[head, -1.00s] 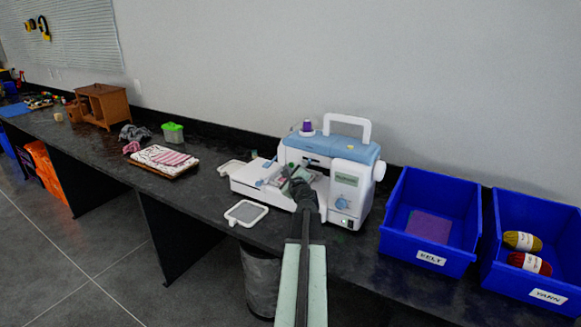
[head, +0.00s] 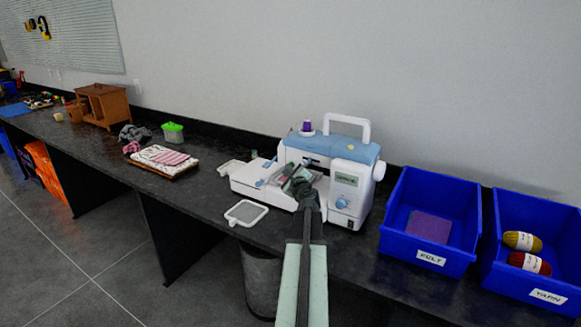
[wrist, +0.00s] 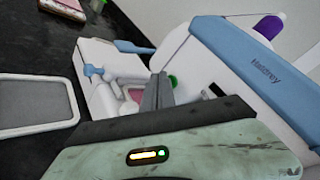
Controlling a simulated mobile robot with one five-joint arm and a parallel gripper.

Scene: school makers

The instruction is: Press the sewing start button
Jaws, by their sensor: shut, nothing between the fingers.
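The white and blue sewing machine (head: 345,185) stands on the dark counter, with a dial and a small display on its right front. My gripper (head: 297,181) is in front of the machine, by its needle area and bed. In the wrist view, my gripper (wrist: 159,78) is shut and empty, its fingertips pointing at the machine's bed. A small round green spot (wrist: 173,81) shows just right of the fingertips. I cannot tell whether it is the start button or whether the fingers touch it. My arm hides part of the machine's lower front.
A white embroidery hoop (head: 246,213) lies left of the machine. A blue felt bin (head: 398,240) and a blue yarn bin (head: 505,275) stand to its right. A folded cloth stack (head: 160,159) lies further left, with clear counter between it and the hoop.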

